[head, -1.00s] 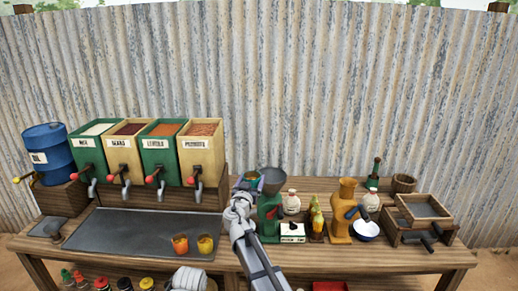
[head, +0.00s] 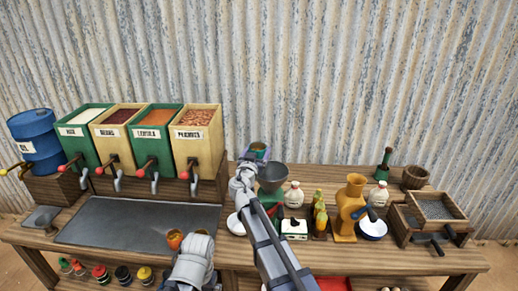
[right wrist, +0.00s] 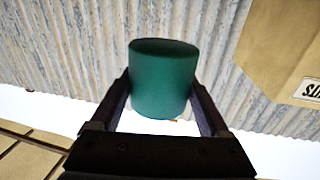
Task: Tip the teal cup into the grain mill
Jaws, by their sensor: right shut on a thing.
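The teal cup (head: 258,148) is in my right gripper (head: 254,158), up behind and slightly left of a green mill with a grey funnel hopper (head: 272,177). The cup looks roughly upright, with something brownish in its mouth. In the right wrist view the teal cup (right wrist: 163,82) sits between the two dark fingers of the right gripper (right wrist: 163,100), which are shut on its sides. The cup is apart from the funnel. My right forearm covers part of the green mill. A piece of my left arm shows at the bottom; its gripper is not visible.
An orange mill (head: 350,205) with a white bowl (head: 372,228) stands to the right. The labelled bins (head: 196,135) stand left of the cup. A dark mat (head: 135,222) is mostly clear.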

